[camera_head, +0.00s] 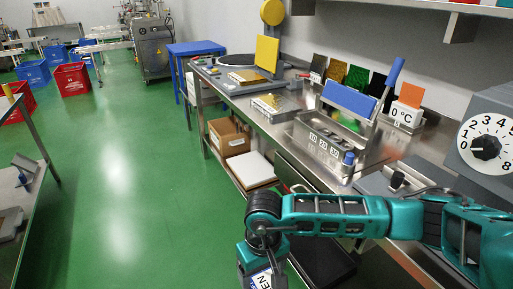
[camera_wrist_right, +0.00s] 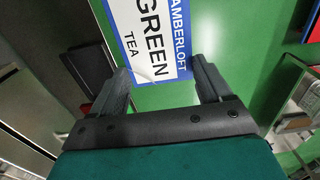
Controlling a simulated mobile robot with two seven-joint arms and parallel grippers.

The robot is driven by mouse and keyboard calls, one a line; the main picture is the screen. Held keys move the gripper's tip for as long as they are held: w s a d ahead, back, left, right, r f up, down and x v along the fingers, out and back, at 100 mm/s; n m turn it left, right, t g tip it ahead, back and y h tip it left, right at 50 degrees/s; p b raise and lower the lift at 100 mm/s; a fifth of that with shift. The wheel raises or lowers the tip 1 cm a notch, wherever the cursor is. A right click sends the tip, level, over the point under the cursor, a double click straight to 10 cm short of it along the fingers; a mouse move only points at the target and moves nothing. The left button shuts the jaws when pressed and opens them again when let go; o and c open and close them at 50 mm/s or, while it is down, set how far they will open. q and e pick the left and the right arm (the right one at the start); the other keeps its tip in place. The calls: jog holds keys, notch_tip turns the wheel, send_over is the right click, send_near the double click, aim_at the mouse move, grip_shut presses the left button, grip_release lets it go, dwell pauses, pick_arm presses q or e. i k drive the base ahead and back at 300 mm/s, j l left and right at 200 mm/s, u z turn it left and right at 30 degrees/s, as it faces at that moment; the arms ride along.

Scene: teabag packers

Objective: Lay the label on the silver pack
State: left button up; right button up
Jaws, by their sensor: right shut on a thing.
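My right gripper (camera_wrist_right: 161,68) is shut on the label (camera_wrist_right: 150,35), a white and blue sheet reading "GREEN TEA" and "AMBERLOFT". The label hangs between the two fingers, over green floor in the right wrist view. In the head view the label (camera_head: 262,279) shows at the bottom edge, below my right wrist, low in front of the bench. My left gripper is not in view.
A metal sealer with a blue bar (camera_head: 349,100) stands on the bench. Behind it are coloured pouches (camera_head: 335,71) and a counter box (camera_head: 405,114). A cardboard box (camera_head: 229,136) sits on the lower shelf.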

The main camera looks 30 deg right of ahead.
aim_at(275, 104)
jog(key=i+j+z, duration=0.15)
jog(key=i, duration=1.05)
jog(key=i+j+z, duration=0.1)
jog(key=i+z, duration=0.25)
jog(key=i+j+z, duration=0.35)
jog(key=i, duration=0.15)
jog(key=i+l, duration=0.05)
